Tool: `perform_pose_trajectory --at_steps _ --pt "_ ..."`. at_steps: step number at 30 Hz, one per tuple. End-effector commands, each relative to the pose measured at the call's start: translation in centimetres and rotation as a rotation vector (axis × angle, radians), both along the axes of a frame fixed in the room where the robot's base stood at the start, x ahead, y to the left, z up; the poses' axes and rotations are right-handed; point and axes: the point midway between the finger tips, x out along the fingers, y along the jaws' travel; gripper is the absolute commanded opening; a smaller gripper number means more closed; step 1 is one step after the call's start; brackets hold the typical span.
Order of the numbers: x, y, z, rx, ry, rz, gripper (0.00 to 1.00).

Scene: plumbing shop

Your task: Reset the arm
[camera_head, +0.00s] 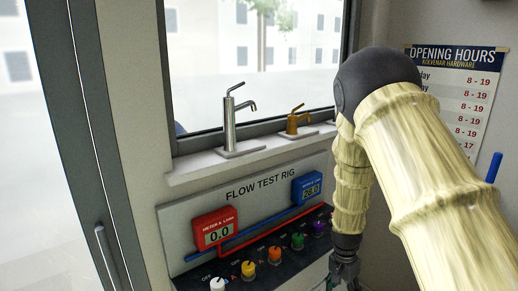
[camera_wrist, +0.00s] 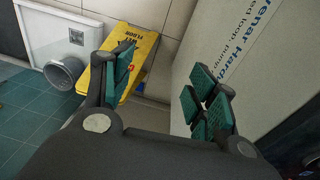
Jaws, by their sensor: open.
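My arm reaches across the right half of the head view and bends down at a dark joint. My gripper (camera_head: 343,272) hangs at the bottom of that view, in front of the right part of the flow test rig (camera_head: 180,222), and is partly cut off by the lower edge. In the wrist view my gripper (camera_wrist: 160,85) is open, its green-padded fingers wide apart with nothing between them.
The rig has a red meter (camera_head: 214,231) reading 0.0, a blue meter (camera_head: 307,187) and several coloured knobs. Taps stand on the sill, including a steel one (camera_head: 230,125). The wrist view shows a yellow wet-floor sign (camera_wrist: 140,50) and a grey pipe end (camera_wrist: 63,72).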

Motion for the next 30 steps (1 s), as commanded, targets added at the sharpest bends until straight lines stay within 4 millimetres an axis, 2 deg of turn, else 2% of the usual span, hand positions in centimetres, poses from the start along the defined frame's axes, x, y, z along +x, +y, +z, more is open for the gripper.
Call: perform_pose_trajectory --at_steps 1,6,11,15,18,21,24,27,30 --pt "-2.3 -0.3 -2.8 -0.004 0.018 0.041 0.58" --pt "-9.1 -0.8 -9.9 -0.017 0.035 0.202 0.58" --pt "-16.6 -0.6 -15.3 -0.011 0.051 0.369 0.58" --pt "-23.8 0.1 -18.8 0.010 0.058 0.522 0.58" --pt "-29.0 0.9 -20.3 0.032 0.055 0.626 0.58" --pt "-33.4 1.8 -21.0 0.055 0.047 0.717 0.58" --pt "-36.6 2.6 -21.1 0.075 0.035 0.785 0.58" --pt "-38.6 3.1 -21.0 0.089 0.024 0.828 0.58" --pt "-39.5 3.4 -20.9 0.095 0.018 0.850 0.58"
